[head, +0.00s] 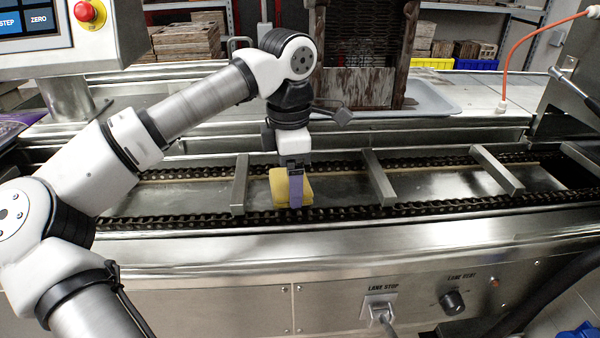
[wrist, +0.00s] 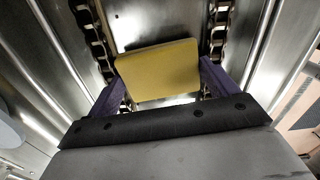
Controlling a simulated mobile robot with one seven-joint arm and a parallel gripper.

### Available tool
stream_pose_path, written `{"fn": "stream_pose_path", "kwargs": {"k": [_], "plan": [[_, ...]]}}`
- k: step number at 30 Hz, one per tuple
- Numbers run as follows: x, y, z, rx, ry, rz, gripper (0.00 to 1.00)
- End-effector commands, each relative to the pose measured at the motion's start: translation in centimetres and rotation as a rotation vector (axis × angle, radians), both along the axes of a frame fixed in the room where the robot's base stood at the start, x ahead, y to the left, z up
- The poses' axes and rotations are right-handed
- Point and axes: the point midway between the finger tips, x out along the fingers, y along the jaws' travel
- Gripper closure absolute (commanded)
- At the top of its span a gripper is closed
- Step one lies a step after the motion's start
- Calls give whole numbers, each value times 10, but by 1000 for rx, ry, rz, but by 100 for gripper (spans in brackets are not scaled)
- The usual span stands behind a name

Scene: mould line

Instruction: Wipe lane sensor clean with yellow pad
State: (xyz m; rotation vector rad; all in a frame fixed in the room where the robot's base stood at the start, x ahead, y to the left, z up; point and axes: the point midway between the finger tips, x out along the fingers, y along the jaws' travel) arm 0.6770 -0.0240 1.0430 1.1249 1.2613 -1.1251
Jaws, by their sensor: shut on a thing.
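The yellow pad (head: 281,187) is held in my gripper (head: 294,192) over the chain lane, between two metal crossbars. In the wrist view the yellow pad (wrist: 158,70) sits between the two purple fingers of my gripper (wrist: 160,88), which are shut on it. The pad is low over the lane's metal bed (head: 340,185); I cannot tell whether it touches the bed. I cannot make out the lane sensor in either view; it may be hidden by the pad or the arm.
Metal crossbars (head: 240,184) and (head: 379,178) stand across the lane on either side of the gripper. Dark chains (head: 430,206) run along both lane edges. A lane stop switch (head: 380,310) is on the front panel. A control box with a red button (head: 85,11) is upper left.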

Motion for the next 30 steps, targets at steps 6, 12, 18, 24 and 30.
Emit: {"fn": "stream_pose_path", "kwargs": {"k": [6,12,18,24,30], "plan": [[1,21,-1,0,-2,7,33],[1,24,0,1,-2,4,33],[1,23,2,1,-3,5,33],[1,23,20,1,-5,5,33],[1,23,40,0,-3,3,33]]}}
